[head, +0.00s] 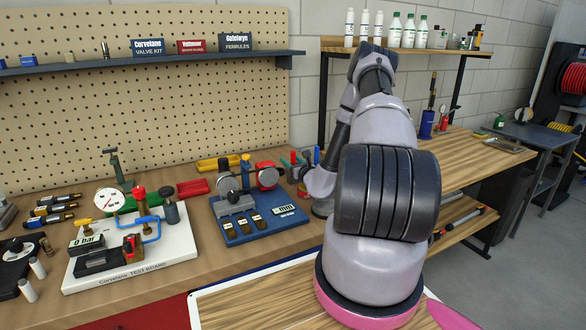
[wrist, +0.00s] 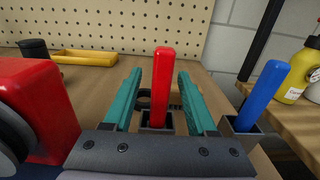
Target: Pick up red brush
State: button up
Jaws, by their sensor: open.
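The red brush (wrist: 162,80) stands upright in the middle of the wrist view, its lower end in a small dark holder (wrist: 155,122). Only its plain red handle shows; any bristles are hidden. My gripper (wrist: 160,76) is open, with one teal finger on each side of the red handle and a visible gap on both sides. In the head view the red handle (head: 293,157) is small, beyond the blue test device and partly hidden by my gripper.
A blue handle (wrist: 264,92) stands in another dark holder, right of my gripper. A large red part (wrist: 40,105) is close on the left. A yellow tray (wrist: 85,57) lies behind, before the pegboard (wrist: 110,25). A yellow bottle (wrist: 298,72) stands far right.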

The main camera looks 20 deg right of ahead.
jog(key=shift+w, duration=0.6)
grip_shut()
jog(key=shift+r, duration=0.1)
